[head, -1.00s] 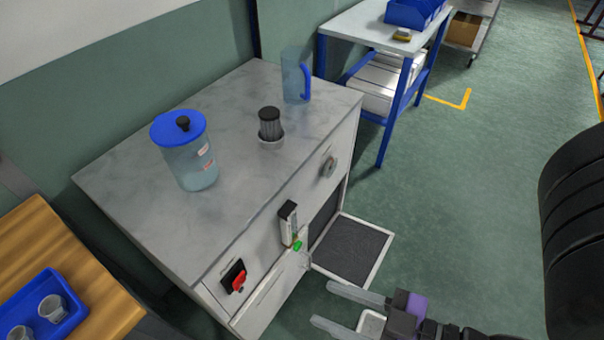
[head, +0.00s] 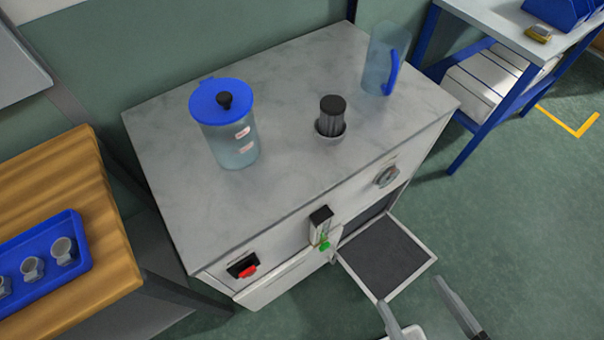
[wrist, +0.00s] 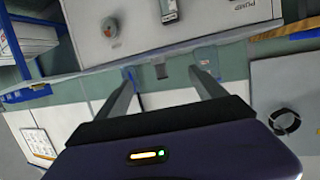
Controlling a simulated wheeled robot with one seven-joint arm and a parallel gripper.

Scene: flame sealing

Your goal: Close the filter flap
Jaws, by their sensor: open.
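The filter flap (head: 385,256) is a pale frame with a dark mesh. In the head view it hangs open, folded outward and down from the lower right of the cabinet front (head: 290,250), with a dark opening behind it. My gripper (head: 415,294) is at the bottom edge of the head view, its two fingers apart and empty. In the picture, the fingertips lie close to the flap's outer edge; I cannot tell whether they touch it. In the wrist view my gripper (wrist: 160,73) is open, with the cabinet front beyond; I cannot make out the flap there.
A lidded blue jug (head: 228,135), a dark filter cartridge (head: 332,115) and a clear beaker (head: 383,65) stand on the cabinet top. A wooden table (head: 60,180) is at left, a blue-legged table (head: 500,70) at right. Floor right of the flap is clear.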

